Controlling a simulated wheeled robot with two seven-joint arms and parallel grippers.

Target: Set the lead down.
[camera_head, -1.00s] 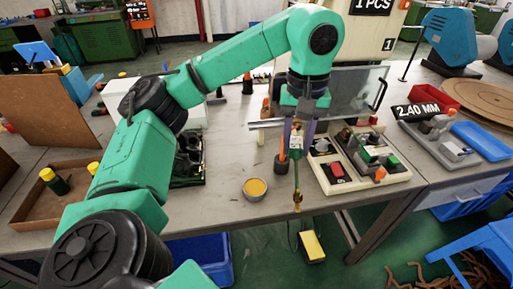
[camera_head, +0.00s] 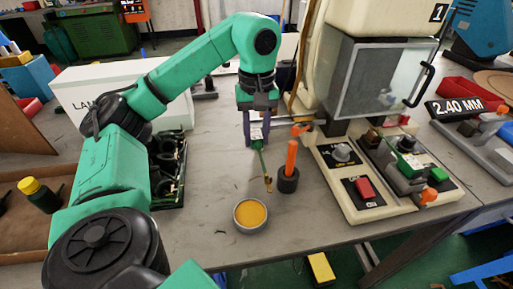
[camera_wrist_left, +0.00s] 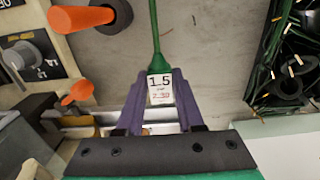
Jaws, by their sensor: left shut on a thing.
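The green lead (camera_head: 263,165) hangs from my left gripper (camera_head: 256,141), its brass-coloured lower end above the bench, left of the orange-handled tool. In the left wrist view, the purple fingers of my left gripper (camera_wrist_left: 160,103) are shut on the lead (camera_wrist_left: 154,28) by its white tag, which reads 1.5 and 2.30. The lead runs away from the fingers over grey bench. Whether its end touches the bench is unclear. My right gripper is not in view.
A black tray of coiled dark leads (camera_head: 169,165) lies left, beside a white box (camera_head: 95,92). A tin of yellow stuff (camera_head: 250,215) and the orange-handled tool (camera_head: 291,160) stand near. The moulding machine (camera_head: 385,85) is right. Bare bench (camera_head: 215,180) lies between tray and lead.

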